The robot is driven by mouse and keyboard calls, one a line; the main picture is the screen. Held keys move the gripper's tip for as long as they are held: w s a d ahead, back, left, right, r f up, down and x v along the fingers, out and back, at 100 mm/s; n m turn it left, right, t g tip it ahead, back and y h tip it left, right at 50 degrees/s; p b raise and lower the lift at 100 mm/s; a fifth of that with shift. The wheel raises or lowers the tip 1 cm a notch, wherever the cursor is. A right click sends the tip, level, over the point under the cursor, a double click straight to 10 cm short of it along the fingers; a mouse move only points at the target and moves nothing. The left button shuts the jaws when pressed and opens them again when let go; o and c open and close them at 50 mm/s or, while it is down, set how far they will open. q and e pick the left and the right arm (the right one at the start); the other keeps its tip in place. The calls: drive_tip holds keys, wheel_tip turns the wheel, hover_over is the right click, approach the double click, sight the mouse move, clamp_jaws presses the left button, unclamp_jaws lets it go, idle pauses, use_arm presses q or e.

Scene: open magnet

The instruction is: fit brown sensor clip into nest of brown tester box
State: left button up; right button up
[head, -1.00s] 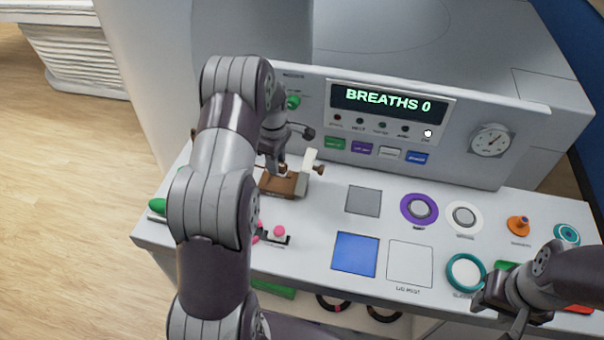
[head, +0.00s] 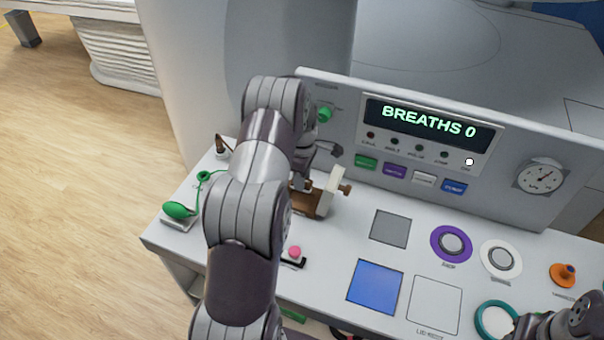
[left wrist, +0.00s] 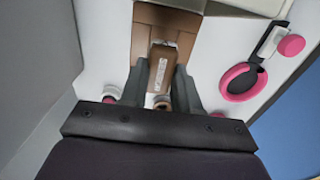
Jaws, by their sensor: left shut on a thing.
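The brown tester box (head: 318,203) stands on the console's left part, with a pale upright plate (head: 335,190) and a brown knob on its right side. My left arm hides its left part in the head view. In the left wrist view the box (left wrist: 180,20) lies straight ahead of my left gripper (left wrist: 163,78). That gripper is shut on the brown sensor clip (left wrist: 160,70), which has a small pale label. The clip's far end overlaps the box's brown surface; I cannot tell whether it is seated in the nest. My right gripper (head: 545,328) is cut off at the lower right.
A pink-knobbed part (head: 294,253) and a pink ring (left wrist: 242,82) lie near the box. A green bulb (head: 179,210) is at left. The display panel (head: 425,120) stands behind. A blue square (head: 375,286) and grey square (head: 390,228) are bare to the right.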

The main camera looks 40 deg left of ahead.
use_arm(q)
drive_tip(key=shift+s+f, duration=0.2)
drive_tip(key=shift+f, duration=0.5)
drive_tip(key=shift+w+f, duration=0.15)
drive_tip(key=shift+f+b, duration=0.95)
drive_tip(key=shift+f, duration=0.45)
idle(0.3)
drive_tip(key=o, duration=1.1)
drive_tip(key=shift+r, duration=0.15)
